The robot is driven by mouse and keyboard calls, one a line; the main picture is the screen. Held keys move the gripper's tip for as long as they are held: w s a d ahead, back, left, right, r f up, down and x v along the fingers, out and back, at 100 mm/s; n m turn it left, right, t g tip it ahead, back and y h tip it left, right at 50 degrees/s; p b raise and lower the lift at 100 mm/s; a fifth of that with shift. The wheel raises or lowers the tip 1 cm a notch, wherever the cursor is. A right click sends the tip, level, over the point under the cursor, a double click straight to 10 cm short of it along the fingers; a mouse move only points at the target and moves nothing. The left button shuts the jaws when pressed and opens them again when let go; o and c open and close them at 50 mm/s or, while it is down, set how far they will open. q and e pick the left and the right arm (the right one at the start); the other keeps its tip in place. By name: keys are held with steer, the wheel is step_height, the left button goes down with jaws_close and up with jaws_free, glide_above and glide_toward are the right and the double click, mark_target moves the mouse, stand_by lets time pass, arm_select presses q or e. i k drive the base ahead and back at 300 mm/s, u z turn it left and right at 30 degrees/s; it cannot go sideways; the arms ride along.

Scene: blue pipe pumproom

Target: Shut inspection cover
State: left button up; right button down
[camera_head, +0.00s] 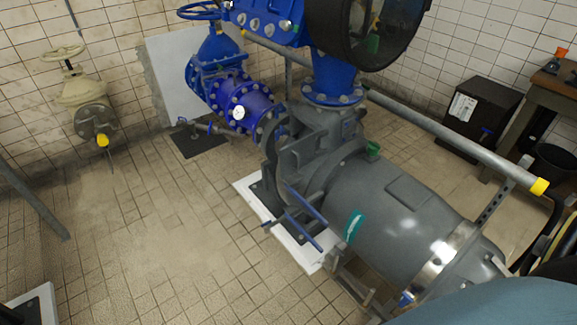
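A large grey pump (385,205) lies at the right of the middle, with blue pipework joined to its left end. I cannot tell for certain which part is the inspection cover. A flat grey plate-like part (283,160) stands at the pump's left end, beside two blue bar handles (307,206) that stick out low over the white plinth. A large round black-rimmed part (365,30) sits high on the blue pipework and is cut off by the top edge. Whether either is open or shut is unclear. Neither of my grippers is in view.
A grey rail (455,133) with a yellow end cap (539,186) runs above and behind the pump. A beige valve (85,92) stands at the left wall. A black box (480,112) and wooden table (552,82) stand at right. The tiled floor left of the pump is clear.

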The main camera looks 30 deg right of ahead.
mark_target(298, 154)
steer(key=u, duration=0.1)
steer(key=k, duration=0.4)
steer(key=z, duration=0.7)
steer(key=i, duration=1.1)
steer(key=u, duration=0.65)
